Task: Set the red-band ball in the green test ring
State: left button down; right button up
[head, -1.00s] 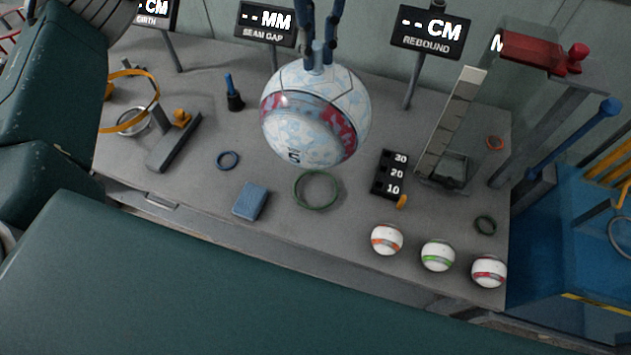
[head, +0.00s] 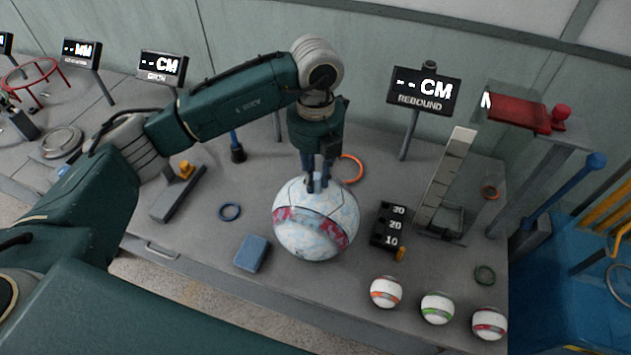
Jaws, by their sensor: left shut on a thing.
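The large pale ball (head: 316,240), marbled white and blue with a red band, is in the head view just right of centre. My left gripper (head: 317,183) comes down from above and is shut on the top of this ball. My right gripper is out of view.
Small balls with orange (head: 387,292), green (head: 437,308) and red (head: 489,323) bands line the front right edge. A blue block (head: 252,253) and number stand (head: 386,227) flank the large ball. An orange ring (head: 351,168) is behind it.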

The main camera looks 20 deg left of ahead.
aim_at(316, 187)
pick_arm(q)
notch_tip(316, 187, down, 2)
jog(key=shift+f+p, duration=0.15)
jog(key=shift+p, duration=0.15)
jog(key=shift+f, duration=0.2)
jog(key=shift+f+b, duration=0.25)
jog(key=shift+b, duration=0.1)
jog(key=c, duration=1.6)
grip_release()
